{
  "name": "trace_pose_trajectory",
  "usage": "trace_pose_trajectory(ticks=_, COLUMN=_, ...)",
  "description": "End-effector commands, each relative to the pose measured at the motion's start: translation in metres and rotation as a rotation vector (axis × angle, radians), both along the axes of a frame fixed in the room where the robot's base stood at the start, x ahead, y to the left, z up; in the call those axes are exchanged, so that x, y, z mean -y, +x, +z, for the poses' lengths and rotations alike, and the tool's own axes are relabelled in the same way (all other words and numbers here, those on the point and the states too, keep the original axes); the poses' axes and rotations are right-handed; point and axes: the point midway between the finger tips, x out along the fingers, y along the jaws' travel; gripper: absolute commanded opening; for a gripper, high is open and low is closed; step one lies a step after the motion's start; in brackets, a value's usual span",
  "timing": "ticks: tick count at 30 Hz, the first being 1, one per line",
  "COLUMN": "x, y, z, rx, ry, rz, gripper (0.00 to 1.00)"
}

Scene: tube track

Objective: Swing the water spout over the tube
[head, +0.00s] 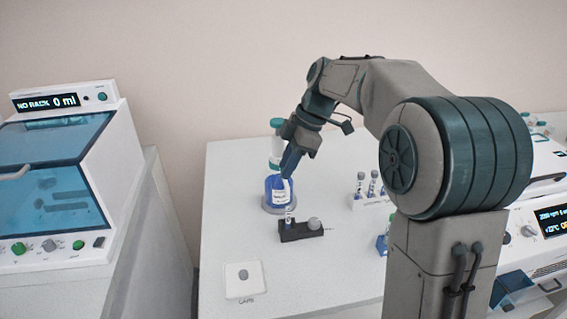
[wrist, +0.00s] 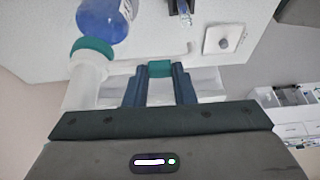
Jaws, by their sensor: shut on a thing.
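The water bottle (head: 278,198) holds blue liquid and stands on a grey round base on the table. It also shows at the top of the wrist view (wrist: 103,18), with a teal collar. A thin white spout (wrist: 118,68) runs from it and ends in a bent tip. My gripper (wrist: 160,70) is shut on the spout's teal sleeve (wrist: 159,68). In the head view my gripper (head: 290,166) is beside the bottle. The tube (head: 289,216) stands upright in a small black holder (head: 302,231) in front of the bottle. In the wrist view the spout tip appears apart from the tube (wrist: 185,17).
A white caps pad (head: 243,281) lies at the table's front left. A small rack with several tubes (head: 372,188) stands right of the bottle. A machine with a blue lid (head: 55,150) stands on a separate counter at left. Another device (head: 540,235) is at right, partly behind my arm.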

Motion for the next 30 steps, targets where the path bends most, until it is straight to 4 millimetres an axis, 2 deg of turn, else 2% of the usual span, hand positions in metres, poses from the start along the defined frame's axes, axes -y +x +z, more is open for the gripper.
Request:
trace_pose_trajectory(ticks=18, x=0.004, y=0.0017, z=0.0009, rx=0.003, ry=0.0, rz=0.039, gripper=0.0)
trace_pose_trajectory(ticks=19, x=0.004, y=0.0017, z=0.0009, rx=0.003, ry=0.0, rz=0.039, gripper=0.31)
trace_pose_trajectory(ticks=21, x=0.0039, y=0.0016, z=0.0008, rx=0.003, ry=0.0, rz=0.039, gripper=0.45)
trace_pose_trajectory(ticks=30, x=0.0041, y=0.0016, z=0.0019, rx=0.002, ry=0.0, rz=0.038, gripper=0.45)
